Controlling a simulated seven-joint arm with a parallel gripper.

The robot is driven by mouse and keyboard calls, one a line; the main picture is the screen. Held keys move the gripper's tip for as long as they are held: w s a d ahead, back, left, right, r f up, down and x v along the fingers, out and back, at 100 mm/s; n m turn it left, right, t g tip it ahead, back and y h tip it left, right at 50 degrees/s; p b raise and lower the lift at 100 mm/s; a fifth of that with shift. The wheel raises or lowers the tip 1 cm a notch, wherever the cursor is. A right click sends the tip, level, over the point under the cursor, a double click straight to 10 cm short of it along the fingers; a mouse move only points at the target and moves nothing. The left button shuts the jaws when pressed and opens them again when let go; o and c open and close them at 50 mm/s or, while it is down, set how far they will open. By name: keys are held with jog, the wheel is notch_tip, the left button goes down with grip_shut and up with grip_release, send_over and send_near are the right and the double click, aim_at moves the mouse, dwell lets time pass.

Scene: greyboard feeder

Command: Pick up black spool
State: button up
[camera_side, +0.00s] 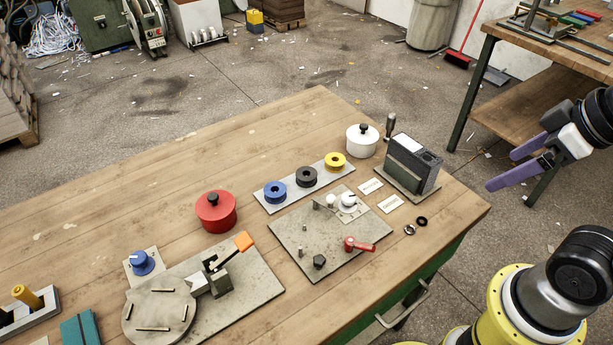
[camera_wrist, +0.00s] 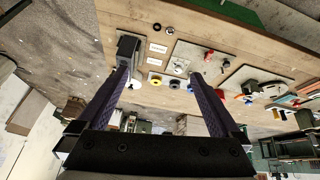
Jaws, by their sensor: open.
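The black spool (camera_side: 306,176) sits on a grey strip (camera_side: 279,205) on the wooden workbench, between a blue spool (camera_side: 275,192) on its left and a yellow spool (camera_side: 335,162) on its right. My gripper (camera_side: 488,170), with two purple fingers, is open and empty at the right, in the air well away from the spools. In the wrist view my gripper (camera_wrist: 158,97) has its fingers spread wide. The black spool (camera_wrist: 173,84) shows small and far off between them, beside the yellow spool (camera_wrist: 155,76).
A dark block-shaped device (camera_side: 412,165) and a white lidded pot (camera_side: 362,140) stand right of the spools. A plate with a red-handled lever (camera_side: 360,245) lies in front. A red lidded pot (camera_side: 216,211) stands left. The bench's back left is clear (camera_side: 130,165).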

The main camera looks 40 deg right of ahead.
jog(key=w+a+r+n, duration=0.1)
jog(key=w+r+n, duration=0.6)
jog(key=w+r, duration=0.25)
jog(key=n+g, duration=0.5)
jog(key=n, duration=0.4)
send_over(306, 176)
notch_tip(306, 176, down, 19)
jog(key=f, duration=0.8)
jog(key=shift+s+a+f, duration=0.15)
jog(key=shift+s, duration=0.15)
jog(key=shift+w+d+f, duration=0.1)
jog(key=shift+w+f, duration=0.05)
jog(key=shift+f, duration=1.3)
jog(key=shift+w+d+f, duration=0.1)
jog(key=shift+w+f, duration=0.05)
jog(key=shift+f, duration=1.25)
